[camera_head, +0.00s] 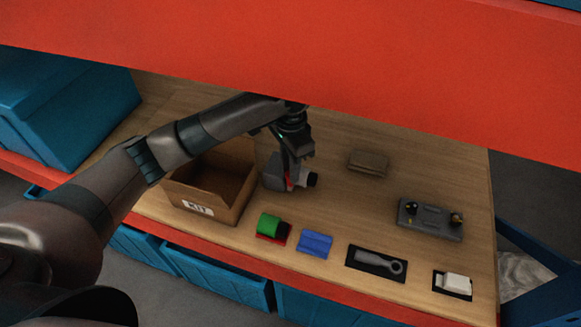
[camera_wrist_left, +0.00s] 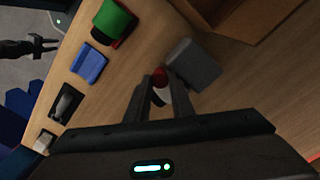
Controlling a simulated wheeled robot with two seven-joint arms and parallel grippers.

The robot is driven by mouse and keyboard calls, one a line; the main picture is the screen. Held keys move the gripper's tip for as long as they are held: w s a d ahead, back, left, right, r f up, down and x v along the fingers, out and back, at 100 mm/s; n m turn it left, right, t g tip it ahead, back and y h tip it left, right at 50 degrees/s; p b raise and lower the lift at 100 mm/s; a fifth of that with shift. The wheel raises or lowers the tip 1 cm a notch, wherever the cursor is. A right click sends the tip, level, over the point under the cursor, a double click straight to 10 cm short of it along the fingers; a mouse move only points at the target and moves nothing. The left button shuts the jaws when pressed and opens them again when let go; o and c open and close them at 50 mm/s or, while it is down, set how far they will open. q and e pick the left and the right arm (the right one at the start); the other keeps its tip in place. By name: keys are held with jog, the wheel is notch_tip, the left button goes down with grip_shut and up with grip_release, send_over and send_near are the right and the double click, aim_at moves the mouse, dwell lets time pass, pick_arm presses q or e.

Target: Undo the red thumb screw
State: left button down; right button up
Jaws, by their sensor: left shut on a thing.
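My left gripper (camera_head: 296,177) is at a grey block-shaped tank (camera_head: 273,174) that stands on the wooden shelf just right of the KIT box. In the left wrist view my left gripper (camera_wrist_left: 161,88) has its two fingers shut on the small red thumb screw (camera_wrist_left: 160,77), beside the grey tank (camera_wrist_left: 193,65). A little of the red thumb screw (camera_head: 289,184) shows in the head view. A round black and white part (camera_head: 312,179) sits next to it. My right gripper (camera_wrist_left: 46,44) shows at the upper left of the wrist view, with its fingers apart and empty.
An open cardboard KIT box (camera_head: 198,209) stands left of the tank. Along the front lie a green and red part (camera_head: 270,226), a blue part (camera_head: 315,243), a grey wrench (camera_head: 378,262) and a white block (camera_head: 456,283). A grey fixture (camera_head: 425,219) is at right. A red beam (camera_head: 400,80) crosses above.

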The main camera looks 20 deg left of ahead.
pick_arm(q)
jog(key=n, duration=0.7)
jog(key=shift+r, duration=0.1)
jog(key=n, duration=0.6)
jog(key=shift+w+n, duration=0.1)
jog(key=shift+n, duration=0.3)
jog(key=n, duration=0.9)
jog(key=c, duration=1.5)
grip_release()
jog(key=shift+c, duration=0.2)
jog(key=shift+r, duration=0.1)
